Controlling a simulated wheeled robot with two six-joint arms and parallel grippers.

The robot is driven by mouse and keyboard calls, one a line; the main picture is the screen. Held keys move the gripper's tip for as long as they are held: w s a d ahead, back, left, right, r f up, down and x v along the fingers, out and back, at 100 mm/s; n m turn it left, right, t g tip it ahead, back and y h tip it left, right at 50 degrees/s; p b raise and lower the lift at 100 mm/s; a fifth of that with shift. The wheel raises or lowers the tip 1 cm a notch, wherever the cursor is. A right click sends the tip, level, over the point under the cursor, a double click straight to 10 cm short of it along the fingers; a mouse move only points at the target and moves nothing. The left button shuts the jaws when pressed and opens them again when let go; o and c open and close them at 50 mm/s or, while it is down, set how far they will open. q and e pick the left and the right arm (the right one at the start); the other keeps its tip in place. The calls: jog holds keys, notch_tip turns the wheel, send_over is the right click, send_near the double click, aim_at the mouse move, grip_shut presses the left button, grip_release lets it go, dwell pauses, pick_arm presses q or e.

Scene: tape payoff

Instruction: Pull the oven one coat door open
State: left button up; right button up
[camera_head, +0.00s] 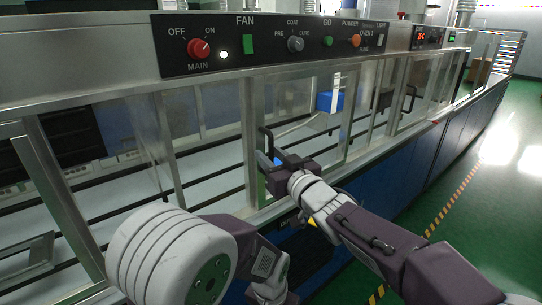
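The oven front is a row of metal-framed glass doors under a control panel. One glass door (318,125) has a dark bar handle (266,135) at its left edge. My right gripper (273,157) is at the lower part of this handle. Its two fingers look spread apart, with a small gap between them; whether they touch the handle is unclear. The gripper body hides the handle's lower end. No writing on the door marks it as the oven one coat door. My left arm is at the bottom left; its gripper is out of view.
The control panel (270,43) with knobs and buttons runs above the doors. Another dark handle (410,98) is on a door further right. A blue box (330,101) shows behind the glass. Green floor (490,175) with a striped line is free at right.

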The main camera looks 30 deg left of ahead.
grip_shut()
dwell(1.4)
